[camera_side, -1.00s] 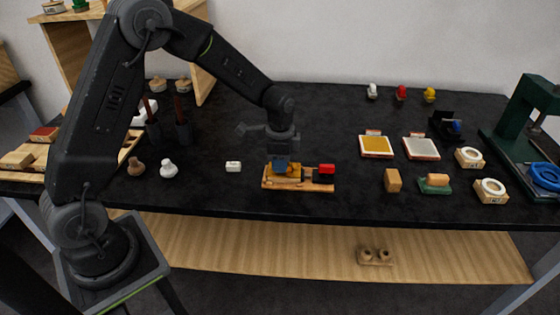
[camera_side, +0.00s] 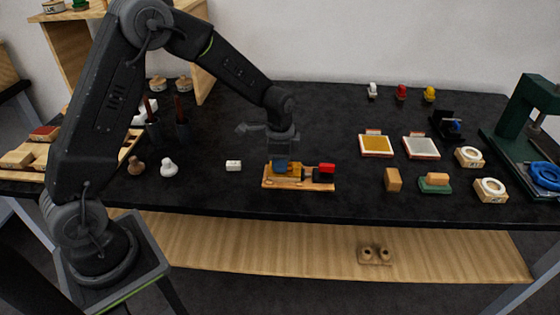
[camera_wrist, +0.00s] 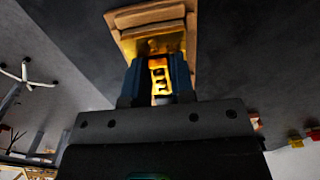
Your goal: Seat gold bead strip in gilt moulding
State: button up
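The gilt moulding (camera_side: 270,184) is a wooden board with gold on it, lying near the front middle of the table; its pale wooden end also shows at the top of the wrist view (camera_wrist: 120,18). My gripper (camera_side: 281,168) points down at its left half. In the wrist view the two blue fingers (camera_wrist: 157,82) stand close on either side of a gold piece with dark marks, which looks like the gold bead strip (camera_wrist: 159,74). The fingers appear shut on it. Whether the strip touches the moulding is hidden.
A red-topped dark block (camera_side: 326,170) sits at the moulding's right end. A wooden block (camera_side: 394,180), a green-based block (camera_side: 435,184) and framed gold (camera_side: 376,145) and silver pads (camera_side: 421,147) are to the right.

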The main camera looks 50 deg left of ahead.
jog(key=shift+o, duration=0.4)
jog(key=shift+s, duration=0.15)
notch_tip(320, 180, up, 12)
jog(key=s+d+r+n+t, duration=0.2)
jog(key=s+d+r+n, duration=0.15)
jog(key=s+r, duration=0.55)
jog(key=s+d+n+t, duration=0.1)
jog(key=s+n+t, duration=0.2)
jog(key=s, duration=1.1)
jog(key=shift+s+f+n, duration=0.35)
jog(key=shift+s+n, duration=0.05)
jog(key=shift+n, duration=0.85)
